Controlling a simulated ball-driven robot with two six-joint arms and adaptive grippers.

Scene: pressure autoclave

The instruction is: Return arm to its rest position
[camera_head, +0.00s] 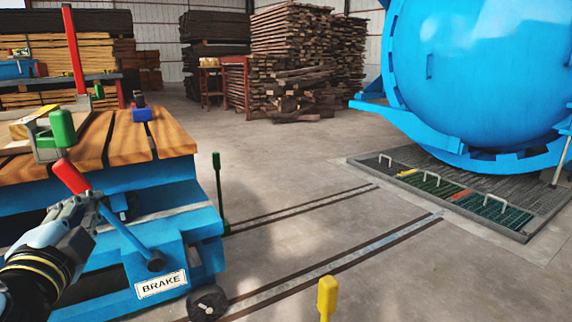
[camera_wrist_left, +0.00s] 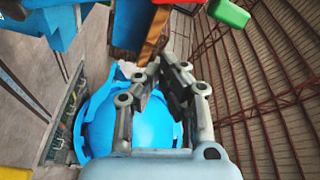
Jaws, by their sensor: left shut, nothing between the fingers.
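My left gripper (camera_head: 92,200) is at the lower left of the head view, shut and empty. It is beside the brake lever (camera_head: 130,232), a blue bar with a red grip (camera_head: 71,177); I cannot tell whether they touch. The lever belongs to a blue cart with a "BRAKE" label (camera_head: 161,284). In the left wrist view the shut fingers of my left gripper (camera_wrist_left: 172,62) point up the picture, with nothing between them. My right gripper is in neither view.
Wooden boards (camera_head: 131,140) lie on the cart, with a green-handled clamp (camera_head: 62,128) on top. The large blue autoclave (camera_head: 470,70) is at the right, above a floor grate (camera_head: 452,193). Rails (camera_head: 340,266) cross the floor. A yellow-handled lever (camera_head: 327,296) stands in front.

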